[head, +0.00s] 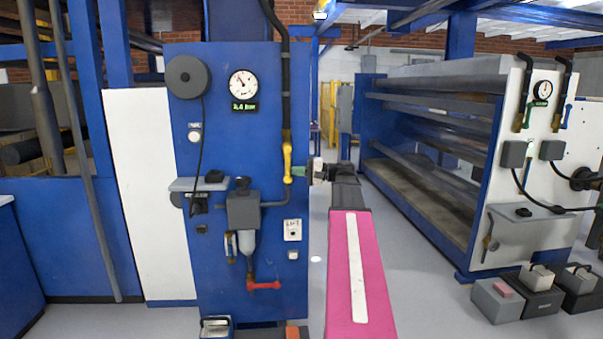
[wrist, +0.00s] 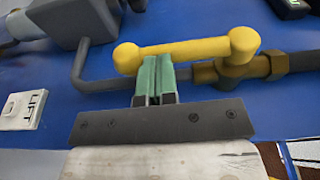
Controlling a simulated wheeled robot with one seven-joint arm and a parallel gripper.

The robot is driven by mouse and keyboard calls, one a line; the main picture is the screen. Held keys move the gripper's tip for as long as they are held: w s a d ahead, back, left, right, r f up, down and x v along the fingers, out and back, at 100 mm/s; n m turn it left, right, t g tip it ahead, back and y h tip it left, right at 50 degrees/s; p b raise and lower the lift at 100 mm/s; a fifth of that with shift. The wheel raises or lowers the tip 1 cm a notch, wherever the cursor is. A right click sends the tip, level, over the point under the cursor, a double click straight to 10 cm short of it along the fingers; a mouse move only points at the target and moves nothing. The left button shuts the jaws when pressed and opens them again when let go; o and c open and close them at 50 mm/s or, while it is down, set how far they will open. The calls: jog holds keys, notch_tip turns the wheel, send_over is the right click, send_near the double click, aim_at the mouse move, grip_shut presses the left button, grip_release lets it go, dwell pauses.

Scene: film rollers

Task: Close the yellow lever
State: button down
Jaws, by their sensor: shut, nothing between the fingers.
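The yellow lever (head: 288,162) is on the dark pipe at the right edge of the blue panel, and it lies roughly in line with that pipe. In the wrist view the yellow lever (wrist: 185,49) runs across the upper middle, with a round knob at its left end and its brass valve at the right. My gripper (head: 302,171) is just right of the lever in the head view. In the wrist view my gripper (wrist: 155,65) has its green fingers together, with tips at the lever's lower edge near the knob end. I cannot tell whether they touch it.
The blue panel (head: 222,120) carries a gauge (head: 242,84), a grey filter unit (head: 243,212) and a red lever (head: 264,285). A switch plate marked LIFT (wrist: 22,109) is at the left of the wrist view. A large roller machine (head: 430,140) stands at right, with floor between.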

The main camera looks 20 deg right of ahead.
aim_at(288, 175)
jog(key=shift+a, duration=0.1)
dwell(0.3)
jog(key=shift+w+a+f+m+t+y, duration=0.15)
jog(key=shift+a+f+t+y, duration=0.1)
jog(key=shift+a+y, duration=0.25)
jog(key=shift+w+a+f+m+t+y, duration=0.15)
jog(key=shift+a+t+y, duration=0.15)
jog(key=shift+y, duration=0.3)
jog(key=shift+w+a+m+t+y, duration=0.15)
jog(key=shift+a+m+t+y, duration=0.15)
jog(key=shift+a+t+y, duration=0.35)
jog(key=shift+w+a+r+m+t+y, duration=0.1)
jog(key=shift+w+a+m+t+y, duration=0.15)
jog(key=shift+a+t+y, duration=0.35)
jog(key=shift+w+a+r+m+t+y, duration=0.1)
jog(key=shift+a+m+t+y, duration=0.25)
jog(key=shift+a+t+y, duration=0.25)
jog(key=shift+s+r+x, duration=0.1)
jog(key=shift+s+x, duration=0.15)
jog(key=shift+x, duration=1.05)
jog(key=shift+s+r+x, duration=0.1)
jog(key=shift+s+x, duration=0.15)
jog(key=shift+x, duration=1.05)
jog(key=shift+s+r+x, duration=0.15)
jog(key=shift+s+x, duration=0.15)
jog(key=shift+x, duration=1)
jog(key=shift+a, duration=0.2)
